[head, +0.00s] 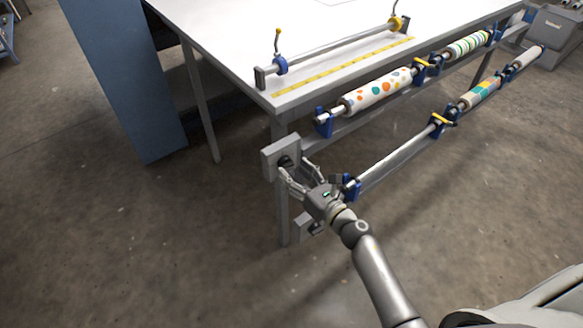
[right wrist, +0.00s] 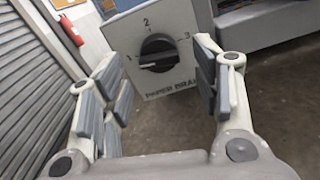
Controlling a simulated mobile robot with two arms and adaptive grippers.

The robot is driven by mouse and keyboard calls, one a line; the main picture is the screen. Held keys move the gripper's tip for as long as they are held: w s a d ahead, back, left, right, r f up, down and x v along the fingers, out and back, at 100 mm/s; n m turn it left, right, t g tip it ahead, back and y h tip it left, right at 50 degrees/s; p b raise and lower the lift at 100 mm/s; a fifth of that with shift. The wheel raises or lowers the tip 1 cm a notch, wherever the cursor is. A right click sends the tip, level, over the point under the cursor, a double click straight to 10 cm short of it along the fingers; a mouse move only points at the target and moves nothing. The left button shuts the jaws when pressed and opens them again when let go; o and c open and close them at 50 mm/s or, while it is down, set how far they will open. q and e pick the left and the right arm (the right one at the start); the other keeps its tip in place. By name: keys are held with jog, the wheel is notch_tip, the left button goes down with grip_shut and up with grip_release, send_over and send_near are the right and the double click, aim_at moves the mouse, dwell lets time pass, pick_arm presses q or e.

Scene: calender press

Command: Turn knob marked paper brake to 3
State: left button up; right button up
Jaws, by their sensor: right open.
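The knob marked paper brake (right wrist: 158,52) is black and round, on a grey plate (right wrist: 187,98) with the numbers 1, 2 and 3 around it. Its white mark points left, towards 1. In the head view the knob's grey box (head: 270,160) is fixed at the near corner of the table. My right gripper (head: 299,168) is open and empty in front of this box. In the right wrist view its fingers (right wrist: 158,62) stand to the left and right of the knob, apart from it. My left gripper is not in view.
A second grey box (head: 301,228) sits lower on the same table leg. A bare roller bar (head: 395,153) in blue holders runs close to the right of my gripper. A patterned roll (head: 378,92) hangs above it. The floor in front is clear.

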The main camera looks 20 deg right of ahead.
jog(key=shift+x, duration=0.95)
jog(key=c, duration=1)
